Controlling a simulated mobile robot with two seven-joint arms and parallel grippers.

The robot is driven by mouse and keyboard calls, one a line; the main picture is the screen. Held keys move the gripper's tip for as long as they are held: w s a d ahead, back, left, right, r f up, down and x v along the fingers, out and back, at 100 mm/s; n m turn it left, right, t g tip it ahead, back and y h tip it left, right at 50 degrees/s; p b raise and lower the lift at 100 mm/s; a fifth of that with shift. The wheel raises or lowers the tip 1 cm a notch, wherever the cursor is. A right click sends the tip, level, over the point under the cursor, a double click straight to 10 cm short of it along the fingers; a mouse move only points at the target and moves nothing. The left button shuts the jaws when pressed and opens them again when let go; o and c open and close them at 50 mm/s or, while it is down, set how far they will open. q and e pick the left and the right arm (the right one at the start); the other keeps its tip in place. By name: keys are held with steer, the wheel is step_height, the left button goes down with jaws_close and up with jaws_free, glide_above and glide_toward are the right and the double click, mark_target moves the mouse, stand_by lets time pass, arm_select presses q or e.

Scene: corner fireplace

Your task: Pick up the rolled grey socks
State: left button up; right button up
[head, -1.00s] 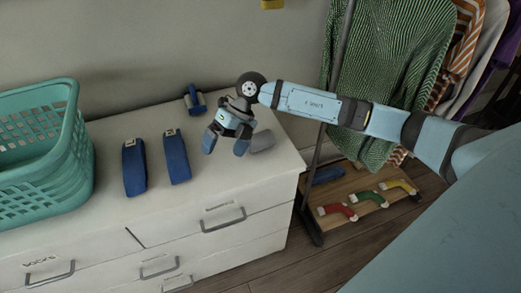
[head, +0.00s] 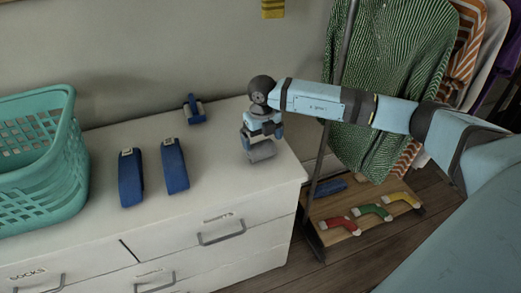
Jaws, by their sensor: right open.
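The rolled grey socks (head: 262,152) lie on the white dresser top (head: 215,185) near its right end. My right gripper (head: 258,139) is directly over them, pointing down, with its fingers at or just behind the roll. It is open. The fingertips are partly hidden, so I cannot tell whether they touch the socks. My left gripper is not in view.
A teal basket (head: 62,195) stands at left. A clothes rack with a green striped shirt (head: 385,80) stands right, above colourful socks (head: 372,212).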

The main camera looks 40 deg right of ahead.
mark_target(262, 144)
step_height(262, 144, down, 5)
steer(key=shift+a+f, duration=0.1)
steer(key=shift+a, duration=0.05)
steer(key=c, duration=0.6)
steer(key=shift+r, duration=0.2)
